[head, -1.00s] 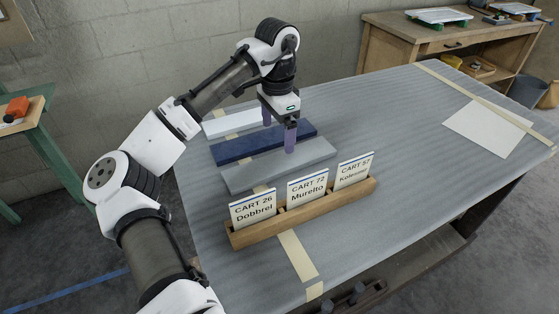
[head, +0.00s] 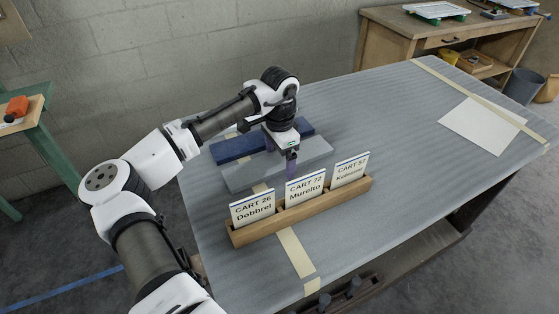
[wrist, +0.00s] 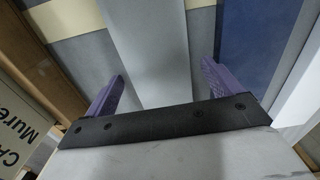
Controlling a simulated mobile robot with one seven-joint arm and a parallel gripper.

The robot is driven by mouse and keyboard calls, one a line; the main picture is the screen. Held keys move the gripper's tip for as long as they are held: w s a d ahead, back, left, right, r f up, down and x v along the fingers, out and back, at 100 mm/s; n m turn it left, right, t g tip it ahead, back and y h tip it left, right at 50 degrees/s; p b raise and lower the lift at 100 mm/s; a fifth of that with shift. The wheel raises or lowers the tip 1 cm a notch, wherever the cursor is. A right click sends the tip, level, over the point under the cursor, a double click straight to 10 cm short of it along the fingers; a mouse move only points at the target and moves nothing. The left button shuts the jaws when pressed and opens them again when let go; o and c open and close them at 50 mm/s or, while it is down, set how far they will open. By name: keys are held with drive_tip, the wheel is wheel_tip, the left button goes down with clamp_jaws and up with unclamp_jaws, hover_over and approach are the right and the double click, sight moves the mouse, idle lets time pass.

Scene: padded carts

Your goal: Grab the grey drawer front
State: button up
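The grey drawer front (head: 242,177) lies flat on the padded cart, nearest the card holder. It also runs between my fingers in the wrist view (wrist: 150,50). My gripper (head: 280,157) is open above it, one purple finger on each long side. In the wrist view my gripper (wrist: 162,72) has gaps between both fingers and the board, so it is not clamped. How far the fingertips are above the padding is hard to tell. A dark blue drawer front (head: 236,148) lies parallel behind the grey one, and it shows right of my fingers in the wrist view (wrist: 245,45).
A wooden holder (head: 305,212) with three cart cards stands close in front of the grey drawer front. A white board (wrist: 298,100) lies beyond the blue one, hidden by my arm in the head view. A white sheet (head: 482,124) lies at the right; the cart's middle is clear.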

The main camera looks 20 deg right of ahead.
drive_tip(key=c, duration=1.2)
drive_tip(key=shift+c, duration=0.3)
drive_tip(key=shift+r, duration=0.15)
